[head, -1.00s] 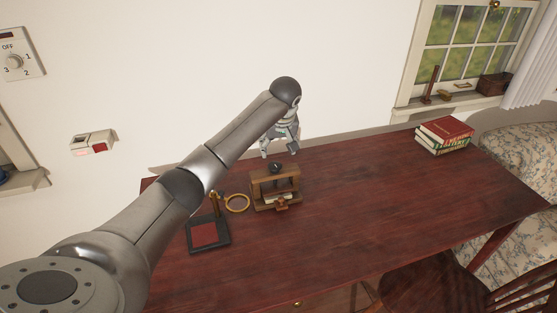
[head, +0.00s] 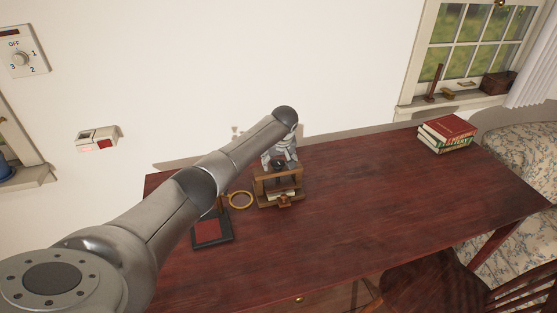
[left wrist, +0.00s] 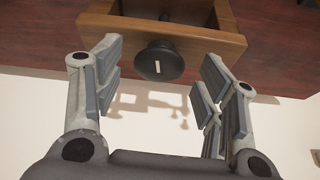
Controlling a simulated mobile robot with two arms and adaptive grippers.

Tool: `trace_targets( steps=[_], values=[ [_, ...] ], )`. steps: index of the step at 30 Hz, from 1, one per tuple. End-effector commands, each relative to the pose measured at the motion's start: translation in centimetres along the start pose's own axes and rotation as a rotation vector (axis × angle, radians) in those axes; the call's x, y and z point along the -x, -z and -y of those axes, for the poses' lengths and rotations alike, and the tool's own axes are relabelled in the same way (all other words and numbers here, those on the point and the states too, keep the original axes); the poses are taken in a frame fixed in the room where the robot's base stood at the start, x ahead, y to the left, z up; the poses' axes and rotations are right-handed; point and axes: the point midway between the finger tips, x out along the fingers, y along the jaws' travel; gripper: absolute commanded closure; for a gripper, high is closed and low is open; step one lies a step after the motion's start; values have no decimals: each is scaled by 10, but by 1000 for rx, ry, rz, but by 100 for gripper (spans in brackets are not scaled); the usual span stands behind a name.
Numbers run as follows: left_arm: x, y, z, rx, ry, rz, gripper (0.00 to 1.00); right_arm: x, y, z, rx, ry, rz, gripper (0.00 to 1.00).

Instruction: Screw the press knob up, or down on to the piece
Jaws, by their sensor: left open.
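The press is a small wooden frame (head: 291,183) on the dark red desk, with a light piece (head: 284,193) low inside it. Its black round knob (head: 277,165) sits on top. In the left wrist view the knob (left wrist: 160,62) shows a pale mark on its face and lies between the fingers, nearer their tips. My left gripper (head: 279,158) is just over the press top in the head view. In the left wrist view the left gripper (left wrist: 160,65) is open, with a clear gap on both sides of the knob. My right gripper is not in view.
A magnifier ring (head: 240,200) on a dark stand with a red pad (head: 207,232) stands left of the press. A stack of books (head: 446,133) lies at the desk's right back. The desk between is clear. The wall is close behind the press.

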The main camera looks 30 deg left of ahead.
Motion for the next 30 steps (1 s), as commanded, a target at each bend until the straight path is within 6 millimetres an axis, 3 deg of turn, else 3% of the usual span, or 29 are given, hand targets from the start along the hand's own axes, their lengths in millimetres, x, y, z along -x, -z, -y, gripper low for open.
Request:
trace_targets(
  steps=[6,17,30],
  values=[
    [0,0,0,0,-1,0,37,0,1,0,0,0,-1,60],
    [0,0,0,0,-1,0,81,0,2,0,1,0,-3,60],
    [3,1,1,-103,-44,2,81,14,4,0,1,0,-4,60]
  ],
)
